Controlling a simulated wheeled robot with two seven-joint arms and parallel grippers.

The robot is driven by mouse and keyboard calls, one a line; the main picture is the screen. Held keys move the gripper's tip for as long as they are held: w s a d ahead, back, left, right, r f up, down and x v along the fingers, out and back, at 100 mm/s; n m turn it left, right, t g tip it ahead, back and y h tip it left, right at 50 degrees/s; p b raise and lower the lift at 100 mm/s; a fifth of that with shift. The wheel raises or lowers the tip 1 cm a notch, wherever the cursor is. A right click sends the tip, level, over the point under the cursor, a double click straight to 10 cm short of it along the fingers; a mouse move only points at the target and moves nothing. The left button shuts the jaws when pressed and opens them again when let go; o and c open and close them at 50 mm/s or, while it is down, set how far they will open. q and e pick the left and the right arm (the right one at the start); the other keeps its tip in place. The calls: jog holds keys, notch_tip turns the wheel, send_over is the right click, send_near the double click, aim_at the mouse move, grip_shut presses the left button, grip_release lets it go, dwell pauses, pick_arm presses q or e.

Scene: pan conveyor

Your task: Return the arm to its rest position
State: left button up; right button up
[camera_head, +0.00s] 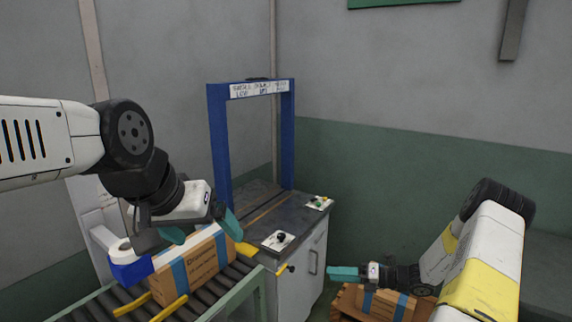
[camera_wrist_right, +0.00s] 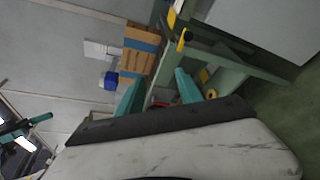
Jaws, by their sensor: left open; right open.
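My left gripper (camera_head: 203,228) is at the left in the head view, with its teal fingers apart just above and behind a cardboard box with blue stripes (camera_head: 205,265). The box sits on the roller conveyor (camera_head: 240,292); I cannot tell whether a finger touches it. The box also shows in the right wrist view (camera_wrist_right: 138,62), beyond the fingers.
Another striped box (camera_head: 385,303) lies on a wooden pallet (camera_head: 343,301) below my right arm. A blue and white tape dispenser (camera_head: 130,268) is beside the conveyor box.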

jog(key=s+a+r+n+g+h, duration=0.25)
jog(key=s+r+n, duration=0.25)
jog(key=r+n, duration=0.45)
jog(key=s+a+r+n+g+h, duration=0.2)
jog(key=s+r+n+g+h, duration=0.15)
jog(key=r+n, duration=0.6)
jog(key=s+d+r+n+t+h, duration=0.2)
jog(key=s+r+n+t+h, duration=0.5)
jog(key=s+r+n, duration=0.8)
jog(key=s, duration=0.2)
jog(key=shift+s+d+r+n, duration=0.15)
jog(key=shift+s+r+n, duration=0.05)
jog(key=shift+s+n, duration=0.15)
